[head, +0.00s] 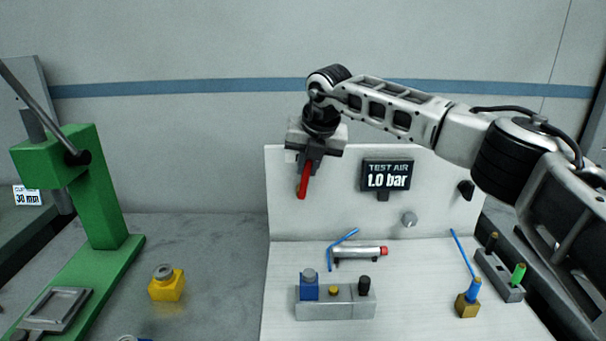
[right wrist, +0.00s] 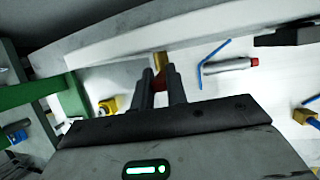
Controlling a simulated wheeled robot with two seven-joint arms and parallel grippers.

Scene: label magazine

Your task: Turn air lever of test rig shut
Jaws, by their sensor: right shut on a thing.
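The test rig is a white panel (head: 340,215) with a white base. Its red air lever (head: 303,183) is at the upper left of the panel and hangs down, tilted slightly. My right gripper (head: 309,160) is at the lever from above and shut on it. In the right wrist view the two fingers (right wrist: 161,80) close around the red lever (right wrist: 158,66), with a brass-coloured part just beyond. The lever's upper end is hidden by the gripper. A dark display (head: 387,175) on the panel reads "TEST AIR 1.0 bar". My left gripper is not in view.
On the rig base lie a grey block (head: 336,303) with blue, yellow and black parts, a silver cylinder (head: 358,252) with a red end, and a brass block (head: 467,307). A green press (head: 95,200) and a yellow block (head: 166,284) stand at the left.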

